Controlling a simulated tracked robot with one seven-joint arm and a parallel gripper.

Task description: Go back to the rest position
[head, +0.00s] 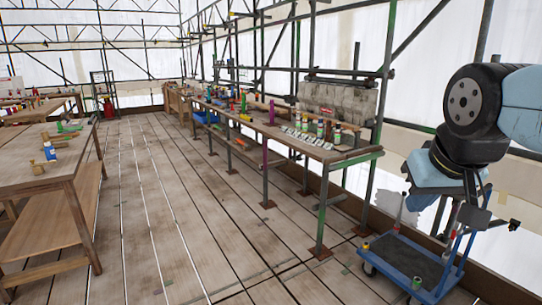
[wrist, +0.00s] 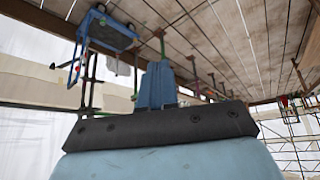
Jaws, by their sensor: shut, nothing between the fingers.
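My gripper (wrist: 160,66) shows in the middle of the wrist view as a narrow blue shape beyond a dark bar, with its fingers together and nothing seen between them. In the head view my arm hangs at the right edge, with light blue links and a black round joint. Its lower end hangs in the air above and in front of the blue trolley (head: 413,262). The fingertips are hard to make out there. The trolley also shows upside down at the upper left of the wrist view (wrist: 112,33).
A wooden table (head: 30,181) stands at the left. Scaffold poles rise behind the bench. The plank floor (head: 165,210) between them is clear.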

